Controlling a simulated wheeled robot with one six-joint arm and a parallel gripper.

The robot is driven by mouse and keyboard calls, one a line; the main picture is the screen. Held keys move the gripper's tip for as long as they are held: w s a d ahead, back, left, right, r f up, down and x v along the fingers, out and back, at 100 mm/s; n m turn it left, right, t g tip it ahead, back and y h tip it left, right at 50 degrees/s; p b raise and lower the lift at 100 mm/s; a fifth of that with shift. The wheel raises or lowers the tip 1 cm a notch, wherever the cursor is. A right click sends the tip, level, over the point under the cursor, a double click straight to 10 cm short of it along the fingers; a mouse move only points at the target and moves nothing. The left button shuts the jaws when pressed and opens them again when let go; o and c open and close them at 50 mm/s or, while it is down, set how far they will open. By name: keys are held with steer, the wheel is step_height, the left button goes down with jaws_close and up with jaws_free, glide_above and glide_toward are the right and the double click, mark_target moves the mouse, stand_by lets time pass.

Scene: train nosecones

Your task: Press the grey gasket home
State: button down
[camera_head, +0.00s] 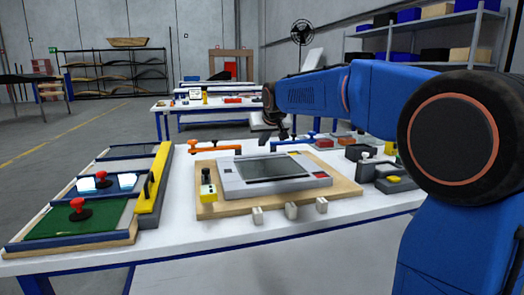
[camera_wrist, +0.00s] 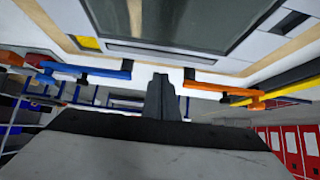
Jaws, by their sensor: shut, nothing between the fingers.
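A light grey panel (camera_head: 233,182) lies on a wooden board (camera_head: 215,208) on the white table, with a dark pane (camera_head: 272,168) set in it. A thin grey border around the pane (camera_wrist: 94,22) looks like the gasket; how deeply it sits, I cannot tell. My gripper (camera_head: 276,141) hangs above the far edge of the panel. In the wrist view my gripper (camera_wrist: 161,82) is shut and empty, its tips near the panel's edge. Whether it touches anything is unclear.
An orange handle (camera_head: 212,147) and a blue handle (camera_head: 292,142) lie behind the board. A yellow-and-black box (camera_head: 208,187) stands at the board's left. Left is a tray (camera_head: 70,249) with red knobs and a yellow bar (camera_head: 154,180). Dark grey blocks (camera_head: 388,177) stand right.

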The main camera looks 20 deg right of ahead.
steer(key=v, duration=0.9)
steer(key=shift+s+r, duration=0.15)
steer(key=shift+r, duration=0.2)
steer(key=shift+s, duration=0.1)
